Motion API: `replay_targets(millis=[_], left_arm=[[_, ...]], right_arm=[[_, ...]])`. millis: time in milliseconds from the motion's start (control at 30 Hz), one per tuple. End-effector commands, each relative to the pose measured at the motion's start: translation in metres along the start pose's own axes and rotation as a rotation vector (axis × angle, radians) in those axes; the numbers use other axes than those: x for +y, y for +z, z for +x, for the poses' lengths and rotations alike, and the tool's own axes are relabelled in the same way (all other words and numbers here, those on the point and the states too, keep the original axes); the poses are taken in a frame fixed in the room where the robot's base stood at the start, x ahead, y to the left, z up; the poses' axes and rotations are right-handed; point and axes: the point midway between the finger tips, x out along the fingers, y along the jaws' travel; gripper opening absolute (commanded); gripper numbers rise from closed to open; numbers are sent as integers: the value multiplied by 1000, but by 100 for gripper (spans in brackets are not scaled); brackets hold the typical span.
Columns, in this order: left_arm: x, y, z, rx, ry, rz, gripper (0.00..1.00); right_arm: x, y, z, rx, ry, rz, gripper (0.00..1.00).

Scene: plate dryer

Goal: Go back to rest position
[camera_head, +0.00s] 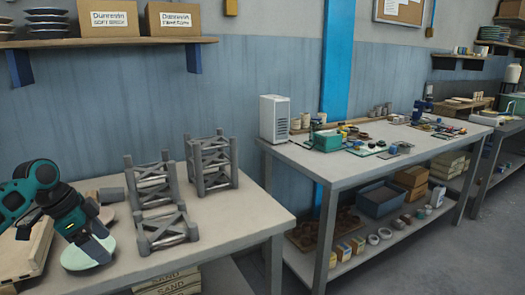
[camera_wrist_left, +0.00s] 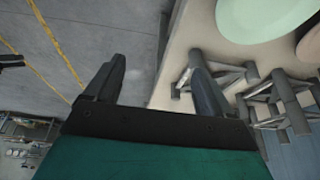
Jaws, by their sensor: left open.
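My left gripper (camera_head: 100,240) is at the lower left in the head view, over a pale green plate (camera_head: 75,257) on the near table. In the left wrist view, my left gripper (camera_wrist_left: 157,85) has its two fingers apart with nothing between them. The pale green plate also shows in the left wrist view (camera_wrist_left: 262,18), apart from the fingers. A pinkish plate (camera_head: 106,215) lies partly hidden behind the gripper; part of a pinkish plate also shows at the right edge of the wrist view.
Grey dryer racks (camera_head: 165,232) stand on the near table (camera_head: 225,240), right of the gripper. A wooden crate (camera_head: 25,250) is at its left end. A second table (camera_head: 340,163) holds a white box (camera_head: 274,118) and small parts. A wall shelf (camera_head: 110,42) hangs above.

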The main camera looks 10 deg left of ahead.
Motion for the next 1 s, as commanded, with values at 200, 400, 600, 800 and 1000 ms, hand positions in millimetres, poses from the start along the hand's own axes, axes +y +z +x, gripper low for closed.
replay_targets(millis=[200, 400, 600, 800, 1000], left_arm=[[40, -1, 112, -4, -67, -59, 83], [110, -2, 207, 81, -156, -142, 83], [202, -2, 261, 249, -246, -268, 83], [279, -2, 262, 428, -330, -409, 83], [314, -1, 247, 532, -385, -486, 83]], right_arm=[[0, -1, 0, 2, 0, 0, 44], [-1, -3, 1, 6, -1, 2, 44], [-1, -4, 1, 6, -1, 2, 44], [-1, -4, 0, 6, -1, 3, 44], [-1, -4, 0, 6, -1, 3, 44]])
